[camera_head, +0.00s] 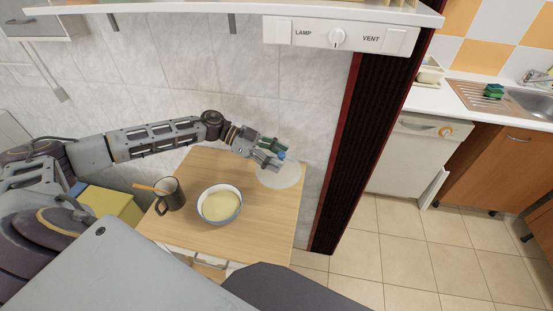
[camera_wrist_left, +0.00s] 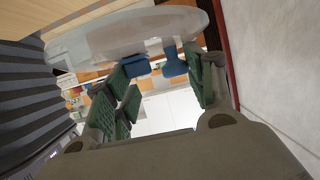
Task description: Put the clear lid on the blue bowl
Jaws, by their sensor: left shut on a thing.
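The clear lid (camera_head: 285,176) is a translucent disc with a blue knob (camera_head: 281,155). My left gripper (camera_head: 272,158) is shut on the lid and holds it over the far right part of the small wooden table (camera_head: 262,232). In the left wrist view the lid (camera_wrist_left: 95,36) shows as a pale disc across the top, with blue knob parts (camera_wrist_left: 173,62) between the green finger pads. The blue bowl (camera_head: 237,212), with yellow contents, sits on the table to the left of and nearer than the lid. My right gripper is not in view.
The table is bare to the right of and in front of the bowl. A tiled wall (camera_head: 290,110) rises behind, and a dark panel with a red edge (camera_head: 345,130) stands at the right.

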